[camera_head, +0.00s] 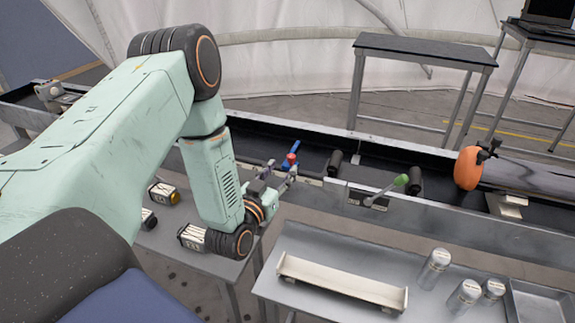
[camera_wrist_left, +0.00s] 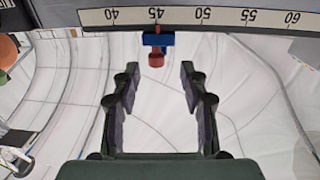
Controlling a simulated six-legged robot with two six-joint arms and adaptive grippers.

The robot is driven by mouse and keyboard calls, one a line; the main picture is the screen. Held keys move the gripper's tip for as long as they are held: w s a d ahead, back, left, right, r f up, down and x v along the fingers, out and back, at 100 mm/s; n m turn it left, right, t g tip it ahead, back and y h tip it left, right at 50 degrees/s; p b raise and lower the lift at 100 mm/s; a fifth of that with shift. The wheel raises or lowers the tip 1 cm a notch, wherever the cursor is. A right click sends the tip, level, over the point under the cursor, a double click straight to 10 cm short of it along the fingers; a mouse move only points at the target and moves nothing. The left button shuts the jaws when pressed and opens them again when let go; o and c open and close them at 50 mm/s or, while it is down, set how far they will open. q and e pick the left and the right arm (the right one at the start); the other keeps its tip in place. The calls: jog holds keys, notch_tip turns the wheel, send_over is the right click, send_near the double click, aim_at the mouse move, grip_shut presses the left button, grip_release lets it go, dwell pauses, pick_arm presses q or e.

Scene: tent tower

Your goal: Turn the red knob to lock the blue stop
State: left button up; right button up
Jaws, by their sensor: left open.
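In the left wrist view, the red knob (camera_wrist_left: 156,60) hangs below the blue stop (camera_wrist_left: 160,40), close to the 45 mark of a scale. My left gripper (camera_head: 280,173) is just on the near side of the knob. In the left wrist view my left gripper (camera_wrist_left: 159,68) is open, its fingers apart on either side of the knob's line; the knob shows between and slightly beyond the fingertips. Contact is not visible. My right gripper is out of view.
A scale strip (camera_wrist_left: 200,17) runs along the rail. A green-knobbed lever (camera_head: 400,181) and an orange round object (camera_head: 467,168) are farther right.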

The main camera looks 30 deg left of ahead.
aim_at(290, 162)
pick_arm(q)
jog(key=shift+w+d+r, duration=0.1)
jog(key=shift+w+d, duration=0.05)
jog(key=shift+w, duration=0.5)
jog(key=shift+w+d+r, duration=0.1)
jog(key=shift+w, duration=0.5)
jog(key=shift+w+f, duration=0.1)
jog(key=shift+w, duration=0.3)
jog(key=shift+w+a+f, duration=0.1)
jog(key=shift+w+a, duration=0.1)
jog(key=shift+a, duration=0.25)
jog(key=shift+d, duration=0.3)
jog(key=shift+c, duration=1.4)
jog(key=shift+a, duration=0.25)
jog(key=c, duration=0.6)
jog(key=shift+d, duration=0.15)
grip_shut()
